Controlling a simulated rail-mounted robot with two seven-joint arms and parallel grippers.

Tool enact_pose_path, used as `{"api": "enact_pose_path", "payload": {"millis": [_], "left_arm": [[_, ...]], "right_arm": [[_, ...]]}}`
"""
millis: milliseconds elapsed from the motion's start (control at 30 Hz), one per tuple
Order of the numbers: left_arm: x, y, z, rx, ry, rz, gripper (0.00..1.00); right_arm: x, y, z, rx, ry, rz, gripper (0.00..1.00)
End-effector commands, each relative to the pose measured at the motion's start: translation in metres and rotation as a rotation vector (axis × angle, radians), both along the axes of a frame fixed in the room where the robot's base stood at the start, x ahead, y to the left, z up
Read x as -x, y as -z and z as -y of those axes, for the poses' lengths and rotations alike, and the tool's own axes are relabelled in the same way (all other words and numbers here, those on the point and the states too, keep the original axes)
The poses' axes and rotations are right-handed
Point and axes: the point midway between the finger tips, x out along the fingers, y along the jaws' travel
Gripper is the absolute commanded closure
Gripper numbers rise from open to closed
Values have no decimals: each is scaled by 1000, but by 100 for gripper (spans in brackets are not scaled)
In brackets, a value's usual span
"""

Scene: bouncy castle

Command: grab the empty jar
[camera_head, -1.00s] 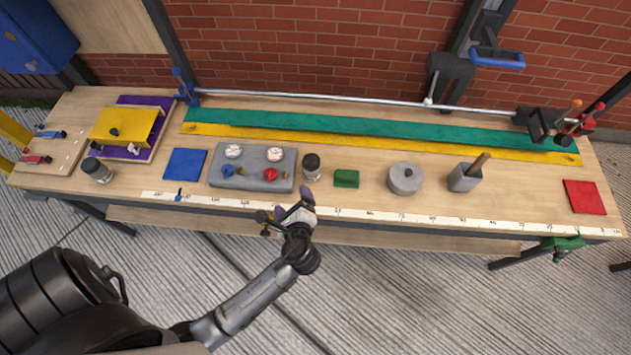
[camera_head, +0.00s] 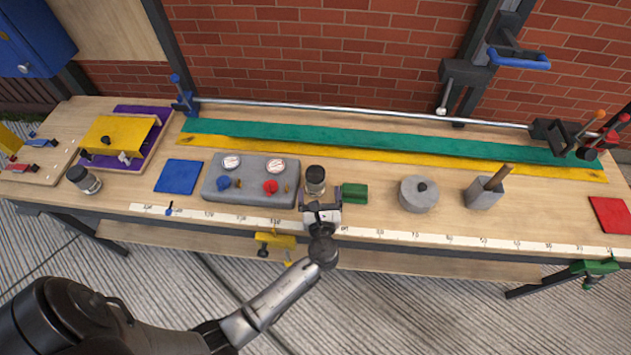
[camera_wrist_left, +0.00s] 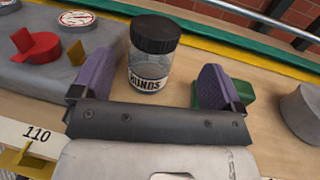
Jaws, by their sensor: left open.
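A clear jar with a black lid (camera_head: 316,176) stands upright on the bench, right of the grey gauge block. In the left wrist view the jar (camera_wrist_left: 153,62) looks see-through, with a label low on its front. My left gripper (camera_head: 321,196) is open at the near side of this jar. In the wrist view its purple fingers show either side of the jar, with gaps on both sides. My right gripper is not in view.
The grey gauge block (camera_head: 250,190) with red and blue knobs sits close left of the jar. A green block (camera_head: 354,194) lies close right, beside the right finger. A grey round weight (camera_head: 418,196) is farther right. A white scale strip (camera_head: 390,236) runs along the front edge.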

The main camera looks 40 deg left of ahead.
Motion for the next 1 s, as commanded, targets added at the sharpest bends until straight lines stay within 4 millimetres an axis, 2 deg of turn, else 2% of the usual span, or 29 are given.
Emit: {"api": "enact_pose_path", "payload": {"millis": [367, 733, 1000], "left_arm": [[-11, 0, -14, 1, -2, 1, 8], [-38, 1, -47, 1, 0, 1, 8], [-40, 1, -49, 3, -1, 0, 9]], "right_arm": [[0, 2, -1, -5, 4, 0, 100], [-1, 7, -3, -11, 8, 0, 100], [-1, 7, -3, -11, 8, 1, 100]]}}
